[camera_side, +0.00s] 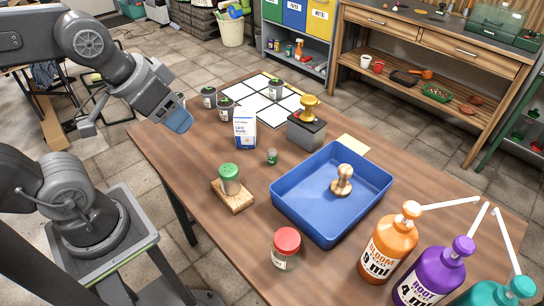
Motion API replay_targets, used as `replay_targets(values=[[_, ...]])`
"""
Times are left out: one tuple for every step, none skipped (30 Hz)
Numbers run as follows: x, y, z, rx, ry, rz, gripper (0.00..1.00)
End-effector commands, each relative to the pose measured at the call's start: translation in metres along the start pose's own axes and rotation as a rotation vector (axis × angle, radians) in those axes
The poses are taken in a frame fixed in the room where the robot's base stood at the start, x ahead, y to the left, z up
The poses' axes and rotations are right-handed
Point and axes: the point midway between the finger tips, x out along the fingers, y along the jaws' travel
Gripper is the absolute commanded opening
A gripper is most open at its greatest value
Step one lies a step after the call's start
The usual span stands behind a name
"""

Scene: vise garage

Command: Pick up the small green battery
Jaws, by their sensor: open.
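A small, short green cylinder (272,156) stands on the wooden table, left of the blue tray; it is the small green thing that could be the battery, but it is too small to tell for sure. A larger jar with a green top (229,174) stands on a wooden block in front of it. My gripper (178,117) is raised at the left edge of the table, up and to the left of these things. It is open and touches nothing; its far finger is partly hidden.
A white carton (245,130) and a dark box with a gold top (306,131) stand behind the cylinder. A red-lidded jar (286,247) and pump bottles (388,247) are near the front. The table's left side is mostly bare.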

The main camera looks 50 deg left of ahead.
Motion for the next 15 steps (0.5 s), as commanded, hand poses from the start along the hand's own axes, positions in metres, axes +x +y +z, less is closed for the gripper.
replay_targets(values=[[0.000, 0.000, -0.002, -0.008, -0.003, 0.000, 0.57], [0.001, 0.000, -0.004, -0.019, -0.007, -0.001, 0.57], [0.002, -0.001, -0.008, -0.039, -0.017, -0.001, 0.57], [0.004, -0.001, -0.012, -0.062, -0.026, -0.003, 0.57], [0.005, -0.001, -0.017, -0.090, -0.036, -0.004, 0.57], [0.009, -0.002, -0.025, -0.136, -0.054, -0.007, 0.57], [0.012, -0.002, -0.033, -0.176, -0.070, -0.010, 0.57], [0.017, -0.003, -0.040, -0.220, -0.086, -0.014, 0.57], [0.023, -0.004, -0.051, -0.284, -0.109, -0.021, 0.57], [0.029, -0.005, -0.059, -0.334, -0.127, -0.028, 0.57], [0.035, -0.005, -0.068, -0.383, -0.143, -0.035, 0.57], [0.044, -0.006, -0.078, -0.448, -0.164, -0.045, 0.57], [0.051, -0.007, -0.086, -0.498, -0.181, -0.054, 0.57], [0.059, -0.008, -0.093, -0.546, -0.196, -0.064, 0.57], [0.070, -0.010, -0.102, -0.611, -0.217, -0.078, 0.57]])
